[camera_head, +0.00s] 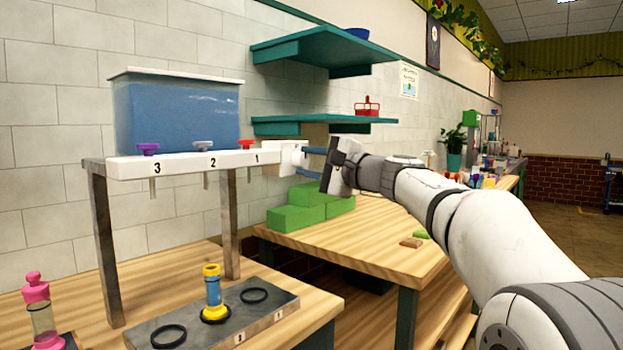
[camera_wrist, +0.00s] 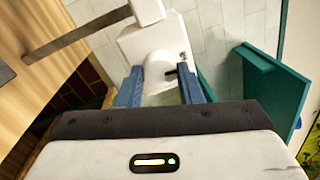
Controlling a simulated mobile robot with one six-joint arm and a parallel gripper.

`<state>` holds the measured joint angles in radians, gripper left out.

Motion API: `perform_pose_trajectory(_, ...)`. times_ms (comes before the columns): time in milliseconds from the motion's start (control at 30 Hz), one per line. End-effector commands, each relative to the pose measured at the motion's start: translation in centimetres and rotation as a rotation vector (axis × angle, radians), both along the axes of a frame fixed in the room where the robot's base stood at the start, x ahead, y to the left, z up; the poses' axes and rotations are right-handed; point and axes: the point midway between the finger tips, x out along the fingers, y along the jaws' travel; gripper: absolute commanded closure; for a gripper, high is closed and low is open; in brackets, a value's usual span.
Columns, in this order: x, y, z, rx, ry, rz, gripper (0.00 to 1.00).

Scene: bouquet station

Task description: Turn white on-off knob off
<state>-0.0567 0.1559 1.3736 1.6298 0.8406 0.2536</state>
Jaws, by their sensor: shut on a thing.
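The white on-off knob (camera_wrist: 159,68) is a round piece on the face of a white box (camera_head: 288,154) at the right end of the numbered white bar. In the wrist view the knob sits between the two blue fingers of my gripper (camera_wrist: 160,84), with a small dark mark on its right side. My gripper (camera_head: 312,151) is shut on the knob, one finger on each side. In the head view the knob itself is hard to make out behind the fingers.
The white bar (camera_head: 185,163) carries purple, grey and red valves under a blue water tank (camera_head: 175,115). Green blocks (camera_head: 297,216) lie on the wooden table just below my gripper. Teal shelves (camera_head: 320,50) hang on the wall above. A tray (camera_head: 270,312) stands at the front.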

Motion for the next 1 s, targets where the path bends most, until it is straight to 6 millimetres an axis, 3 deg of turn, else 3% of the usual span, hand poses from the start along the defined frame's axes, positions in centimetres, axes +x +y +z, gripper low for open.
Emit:
perform_pose_trajectory(800,-0.01,0.06,-0.09,-0.075,-0.093,0.003,0.90)
perform_pose_trajectory(833,-0.01,0.06,-0.09,-0.075,-0.093,0.003,0.65)
perform_pose_trajectory(1000,0.01,0.04,-0.07,-0.075,-0.093,0.002,0.51)
